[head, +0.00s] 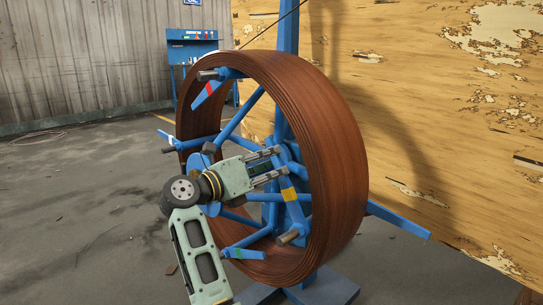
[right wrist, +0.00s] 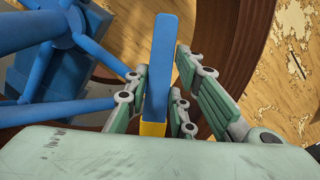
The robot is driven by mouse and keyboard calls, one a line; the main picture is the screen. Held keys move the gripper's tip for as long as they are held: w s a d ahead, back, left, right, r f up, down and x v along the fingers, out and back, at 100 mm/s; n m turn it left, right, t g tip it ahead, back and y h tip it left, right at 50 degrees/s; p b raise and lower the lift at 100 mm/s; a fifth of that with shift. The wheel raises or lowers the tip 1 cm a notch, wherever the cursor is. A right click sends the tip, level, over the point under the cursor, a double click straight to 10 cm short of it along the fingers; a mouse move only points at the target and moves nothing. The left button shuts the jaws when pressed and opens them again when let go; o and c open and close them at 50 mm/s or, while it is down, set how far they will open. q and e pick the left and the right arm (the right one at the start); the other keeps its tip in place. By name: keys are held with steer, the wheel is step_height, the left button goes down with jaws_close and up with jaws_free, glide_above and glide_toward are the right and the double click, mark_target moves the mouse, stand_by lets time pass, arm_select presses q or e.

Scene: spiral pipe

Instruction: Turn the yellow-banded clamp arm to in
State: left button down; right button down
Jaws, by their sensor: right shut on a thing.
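The yellow-banded clamp arm (head: 288,195) is a flat blue bar with a yellow band, on the front of the blue reel inside the brown coil (head: 345,165). It stands nearly upright in the head view. My right gripper (head: 277,165) is shut on it above the yellow band. In the right wrist view the blue bar (right wrist: 160,65) rises between the fingers (right wrist: 158,95), with the yellow band close to the palm. The gripper hides part of the bar in the head view. My left gripper is not in view.
Other clamp arms sit around the reel: one red-banded (head: 207,93) at upper left, one green-banded (head: 240,253) at the bottom. A wooden panel (head: 440,120) stands close behind at the right. A blue workbench (head: 195,50) is at the back. Floor at left is mostly clear.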

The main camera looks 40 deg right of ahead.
steer(key=shift+w+a+f, duration=0.1)
steer(key=shift+w, duration=0.1)
steer(key=c, duration=1.5)
jaws_free()
steer(key=shift+w+f, duration=0.1)
steer(key=shift+w, duration=0.05)
steer(key=shift+r, duration=0.3)
step_height(320, 180, up, 10)
steer(key=shift+f, duration=0.25)
